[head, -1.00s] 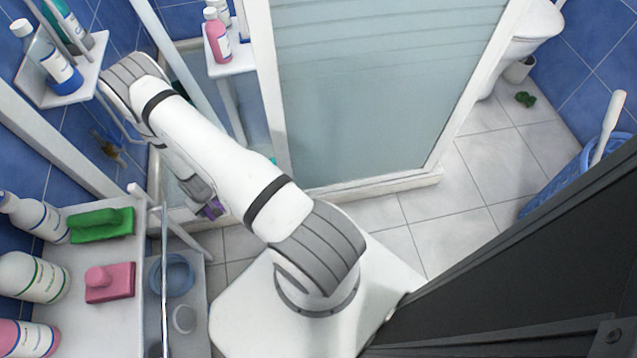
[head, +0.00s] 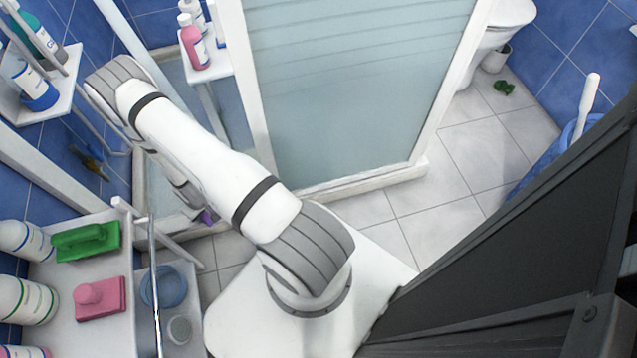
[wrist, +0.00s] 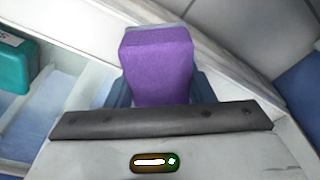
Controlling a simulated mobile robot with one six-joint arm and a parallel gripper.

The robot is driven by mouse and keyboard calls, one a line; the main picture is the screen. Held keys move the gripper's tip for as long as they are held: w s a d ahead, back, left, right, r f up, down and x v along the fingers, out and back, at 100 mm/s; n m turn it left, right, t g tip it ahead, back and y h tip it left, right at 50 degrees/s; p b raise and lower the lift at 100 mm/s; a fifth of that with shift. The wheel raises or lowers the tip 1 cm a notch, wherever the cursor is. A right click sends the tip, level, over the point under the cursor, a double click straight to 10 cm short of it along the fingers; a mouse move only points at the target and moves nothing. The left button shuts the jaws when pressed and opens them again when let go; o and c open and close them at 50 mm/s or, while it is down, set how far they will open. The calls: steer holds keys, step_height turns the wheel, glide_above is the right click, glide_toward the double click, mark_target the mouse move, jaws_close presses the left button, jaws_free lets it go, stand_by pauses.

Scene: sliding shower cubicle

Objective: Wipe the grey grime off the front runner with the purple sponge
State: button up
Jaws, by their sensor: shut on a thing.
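My gripper (wrist: 160,88) is shut on the purple sponge (wrist: 157,60), with a dark finger on each side of it. In the head view the sponge (head: 206,217) is a small purple patch at the end of my arm, low by the left part of the front runner (head: 365,182). The runner is the white sill along the cubicle's foot. It shows in the wrist view as a white strip (wrist: 235,68) behind and beside the sponge. I cannot tell whether the sponge touches it. I make out no grey grime; my arm and the sponge hide part of the runner.
A frosted door panel (head: 355,90) stands above the runner. A white shelf (head: 70,325) at left holds bottles, a green brush (head: 87,241) and a pink one (head: 100,298). A blue bowl (head: 163,286) stands beside it. A dark panel (head: 520,250) blocks the right; tiled floor (head: 470,150) is open.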

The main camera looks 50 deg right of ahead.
steer(key=shift+s+d, duration=0.65)
steer(key=shift+d, duration=0.2)
steer(key=shift+s+d, duration=0.6)
steer(key=shift+d, duration=0.25)
steer(key=shift+w+a, duration=0.7)
steer(key=shift+a, duration=0.2)
steer(key=shift+w+a, duration=0.65)
steer(key=shift+a, duration=0.25)
steer(key=shift+w+a, duration=0.65)
steer(key=shift+a, duration=0.3)
steer(key=shift+w+a, duration=0.65)
steer(key=shift+a, duration=0.25)
steer(key=shift+r, duration=0.1)
